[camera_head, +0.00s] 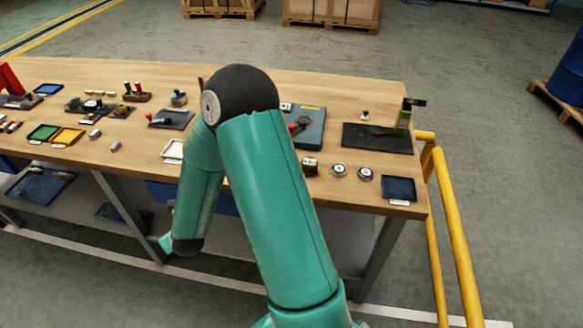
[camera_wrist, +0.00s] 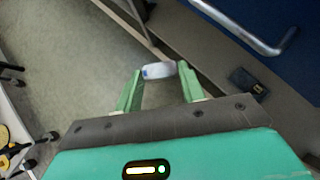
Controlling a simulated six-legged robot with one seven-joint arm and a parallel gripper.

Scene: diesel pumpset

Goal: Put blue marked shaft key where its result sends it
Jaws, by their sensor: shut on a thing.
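In the wrist view, my gripper (camera_wrist: 158,74) is shut on a small silver-grey block with a blue mark, the shaft key (camera_wrist: 157,70). The key lies crosswise between the green fingertips, with the floor below it. In the head view my arm reaches down in front of the workbench, and the key cannot be made out. No result is readable.
The wooden workbench (camera_head: 340,90) holds several small parts and tools, with a black mat (camera_head: 378,138) at the right. Yellow railing (camera_head: 455,230) stands at its right end. Bench legs (camera_head: 127,215) and a lower shelf lie near my forearm.

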